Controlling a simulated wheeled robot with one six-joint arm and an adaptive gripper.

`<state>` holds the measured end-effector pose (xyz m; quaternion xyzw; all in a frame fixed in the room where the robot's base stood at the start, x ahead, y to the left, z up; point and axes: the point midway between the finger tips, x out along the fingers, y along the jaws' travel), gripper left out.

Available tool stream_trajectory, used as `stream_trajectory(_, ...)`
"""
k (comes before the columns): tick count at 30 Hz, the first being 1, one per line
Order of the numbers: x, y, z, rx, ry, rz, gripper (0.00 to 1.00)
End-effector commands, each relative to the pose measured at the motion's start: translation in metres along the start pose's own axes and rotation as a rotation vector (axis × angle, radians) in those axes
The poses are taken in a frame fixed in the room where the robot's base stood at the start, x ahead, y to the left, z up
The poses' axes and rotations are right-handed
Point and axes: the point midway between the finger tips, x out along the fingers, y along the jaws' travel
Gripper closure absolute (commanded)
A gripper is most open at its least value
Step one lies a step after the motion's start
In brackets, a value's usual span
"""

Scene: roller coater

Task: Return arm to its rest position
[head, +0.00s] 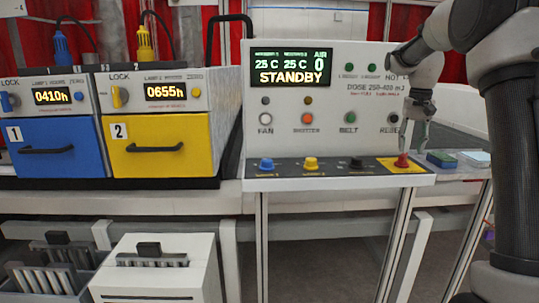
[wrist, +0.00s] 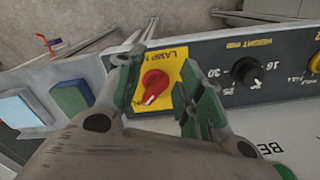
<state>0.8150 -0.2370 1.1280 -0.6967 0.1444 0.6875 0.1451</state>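My gripper (head: 416,138) hangs from my arm at the right end of the control panel, above a red knob (head: 402,161) on a yellow plate. In the wrist view the fingers of my gripper (wrist: 163,75) are spread, one on each side of the red knob (wrist: 154,85). Yellow plate shows between the knob and both fingers, so they look apart from it. The gripper holds nothing.
The control panel (head: 340,110) reads STANDBY, with blue, yellow and black knobs along its ledge. Green (head: 441,159) and light blue (head: 474,158) blocks lie right of the red knob. Blue (head: 55,148) and yellow (head: 160,145) drawer units stand left. A white cabinet (head: 155,285) stands low in front.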

Motion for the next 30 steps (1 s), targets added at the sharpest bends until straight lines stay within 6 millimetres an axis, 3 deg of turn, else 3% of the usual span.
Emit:
stream_trajectory(7, -0.007, 0.017, 0.135, -0.202, 0.063, -0.014, 0.62)
stream_trajectory(12, 0.001, 0.035, 0.233, -0.309, 0.127, -0.024, 0.62)
stream_trajectory(18, 0.019, 0.057, 0.326, -0.368, 0.210, -0.042, 0.62)
stream_trajectory(22, 0.020, 0.064, 0.356, -0.387, 0.271, -0.057, 0.62)
stream_trajectory(30, 0.002, 0.062, 0.362, -0.405, 0.360, -0.079, 0.62)
